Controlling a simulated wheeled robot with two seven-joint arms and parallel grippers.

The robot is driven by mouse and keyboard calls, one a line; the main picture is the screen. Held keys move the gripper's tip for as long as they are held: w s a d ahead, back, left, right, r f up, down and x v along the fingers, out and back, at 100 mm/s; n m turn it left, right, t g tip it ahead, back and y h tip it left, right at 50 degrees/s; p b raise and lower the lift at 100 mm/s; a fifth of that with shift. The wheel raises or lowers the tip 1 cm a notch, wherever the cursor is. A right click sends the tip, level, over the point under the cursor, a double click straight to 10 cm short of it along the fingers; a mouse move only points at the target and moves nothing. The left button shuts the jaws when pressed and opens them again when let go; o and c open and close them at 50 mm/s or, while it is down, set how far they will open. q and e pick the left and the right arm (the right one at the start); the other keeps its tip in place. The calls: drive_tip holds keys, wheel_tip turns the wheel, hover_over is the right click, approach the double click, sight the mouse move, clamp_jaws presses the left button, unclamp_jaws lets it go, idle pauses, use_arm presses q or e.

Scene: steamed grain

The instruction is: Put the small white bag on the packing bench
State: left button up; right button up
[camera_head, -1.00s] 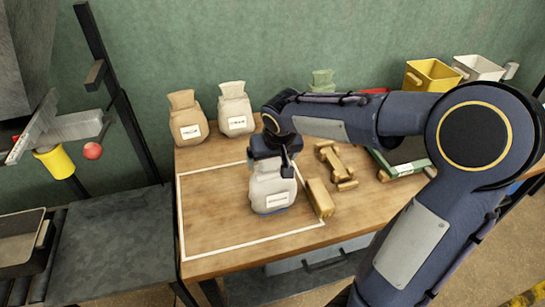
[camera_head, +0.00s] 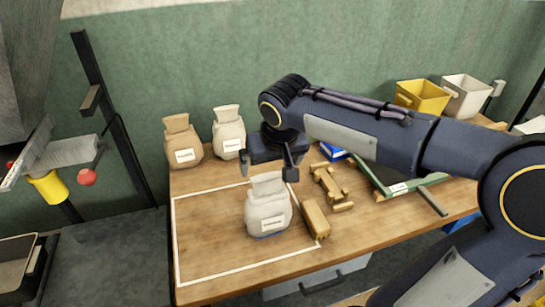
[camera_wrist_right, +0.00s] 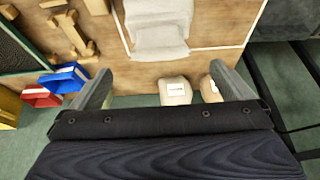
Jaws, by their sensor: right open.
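The small white bag (camera_head: 268,212), with a label on its front and a folded top, stands upright on the packing bench (camera_head: 205,232), inside a white outlined rectangle. Blue shows at its foot. My right gripper (camera_head: 268,170) is open and empty just above the bag's top, its fingers apart. In the right wrist view the white bag (camera_wrist_right: 158,32) lies beyond the open right gripper (camera_wrist_right: 161,88), with nothing between the fingers. My left gripper is not in view.
A tan bag (camera_head: 182,142) and a cream bag (camera_head: 228,132) stand at the bench's back left. Wooden pieces (camera_head: 330,183) lie right of the white bag. A green-edged tray (camera_head: 400,185), a yellow bin (camera_head: 421,97) and a white bin (camera_head: 466,95) are farther right. The outlined area's left is clear.

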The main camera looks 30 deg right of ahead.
drive_tip(key=s+a+f+y, duration=0.2)
drive_tip(key=s+a+f, duration=0.1)
drive_tip(key=s, duration=0.6)
drive_tip(key=s+a+f+n+t+y, duration=0.1)
drive_tip(key=s+a+f+y, duration=0.1)
drive_tip(key=s, duration=0.7)
wheel_tip(320, 180, down, 2)
drive_tip(key=shift+s+a+f+y, duration=0.25)
drive_tip(key=shift+a+y, duration=0.15)
drive_tip(key=shift+a, duration=0.35)
